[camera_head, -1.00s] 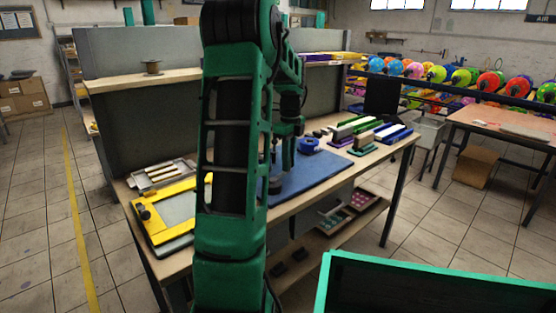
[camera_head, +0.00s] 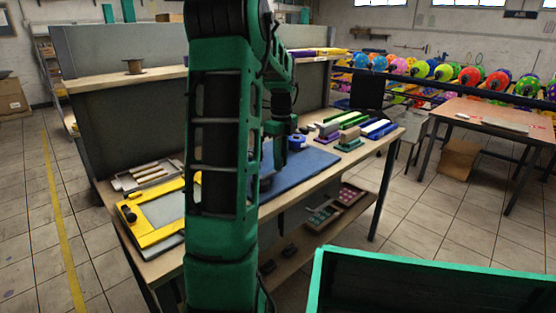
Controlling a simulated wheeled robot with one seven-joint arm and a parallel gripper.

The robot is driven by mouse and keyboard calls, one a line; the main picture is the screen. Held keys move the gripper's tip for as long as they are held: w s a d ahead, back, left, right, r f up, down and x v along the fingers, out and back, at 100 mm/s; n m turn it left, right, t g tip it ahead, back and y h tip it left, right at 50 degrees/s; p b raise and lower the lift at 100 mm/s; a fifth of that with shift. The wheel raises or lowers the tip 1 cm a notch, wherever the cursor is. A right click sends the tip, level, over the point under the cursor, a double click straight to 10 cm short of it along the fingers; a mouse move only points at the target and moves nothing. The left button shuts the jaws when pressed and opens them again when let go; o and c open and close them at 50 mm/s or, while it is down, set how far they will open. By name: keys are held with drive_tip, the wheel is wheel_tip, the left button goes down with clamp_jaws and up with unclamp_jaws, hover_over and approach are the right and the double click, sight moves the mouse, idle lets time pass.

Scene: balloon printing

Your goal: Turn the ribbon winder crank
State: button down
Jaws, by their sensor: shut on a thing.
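My gripper (camera_head: 280,157) points down over the blue mat (camera_head: 308,168) on the workbench, partly hidden behind my green arm. It is shut on a small part that seems to be the ribbon winder crank, but my arm and fingers cover the contact. A dark round piece (camera_head: 266,183) shows low beside the gripper, half behind the arm; I cannot tell whether it belongs to the winder. A blue round object (camera_head: 297,142) stands just right of the gripper.
A yellow frame (camera_head: 150,215) and a tray of pale bars (camera_head: 150,174) lie at the bench's left. A spool (camera_head: 134,66) sits on the upper shelf. A green-rimmed box (camera_head: 420,285) fills the lower right.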

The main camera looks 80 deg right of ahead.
drive_tip(key=c, duration=1.7)
unclamp_jaws()
drive_tip(key=shift+o, duration=0.4)
wheel_tip(320, 180, up, 11)
drive_tip(key=shift+w+f, duration=0.1)
